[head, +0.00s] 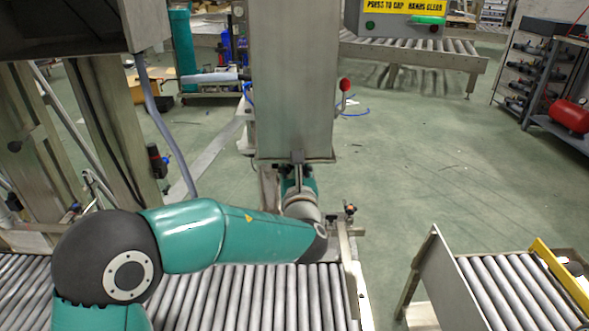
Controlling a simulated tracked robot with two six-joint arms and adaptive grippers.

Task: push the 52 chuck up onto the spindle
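My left arm reaches in from the lower left, across the roller conveyor, to the foot of a tall steel housing (292,80). Its wrist parts show just below the housing, and its gripper is hidden from this view. A thin metal rod or bracket (298,174) hangs at the housing's lower edge; I cannot tell whether it is the spindle. I cannot make out the 52 chuck. My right gripper is not in view.
A roller conveyor (230,301) runs below my arm, with a metal end frame (347,255). A red-knobbed lever (344,87) sits on the housing's right side. Another roller conveyor (515,292) stands at the lower right. Open green floor (430,170) lies between.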

